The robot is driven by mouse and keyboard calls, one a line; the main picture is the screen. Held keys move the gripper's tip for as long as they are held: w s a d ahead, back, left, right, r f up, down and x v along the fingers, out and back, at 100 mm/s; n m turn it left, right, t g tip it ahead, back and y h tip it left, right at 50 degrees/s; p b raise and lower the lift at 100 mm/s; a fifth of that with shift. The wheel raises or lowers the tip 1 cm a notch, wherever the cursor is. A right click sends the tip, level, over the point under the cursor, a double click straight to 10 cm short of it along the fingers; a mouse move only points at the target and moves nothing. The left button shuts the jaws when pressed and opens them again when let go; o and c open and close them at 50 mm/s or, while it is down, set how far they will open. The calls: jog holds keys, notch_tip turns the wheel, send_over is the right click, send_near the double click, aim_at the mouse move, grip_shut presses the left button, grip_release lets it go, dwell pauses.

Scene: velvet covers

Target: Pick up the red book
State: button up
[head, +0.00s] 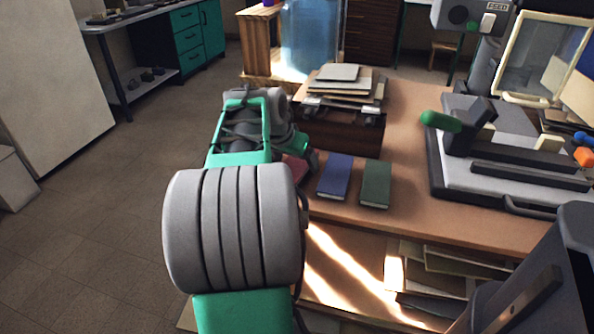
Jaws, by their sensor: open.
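A red book (297,169) lies on the wooden workbench (405,222), mostly hidden behind my arm; only a part of its cover shows. A blue book (335,176) lies to its right, and a green book (376,184) lies right of that. My gripper (311,160) is at the far end of my arm, pointing down close to the red book. It is open, and its fingers are mostly hidden by the wrist. I cannot tell whether it touches the book.
A dark box (341,131) topped with stacked boards (340,84) stands just behind the books. A machine with a green handle (441,122) fills the bench's right side. Bare bench top lies between that machine and the green book.

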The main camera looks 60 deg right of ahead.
jog(key=shift+d+f, duration=0.1)
jog(key=shift+c, duration=0.3)
jog(key=c, duration=1.7)
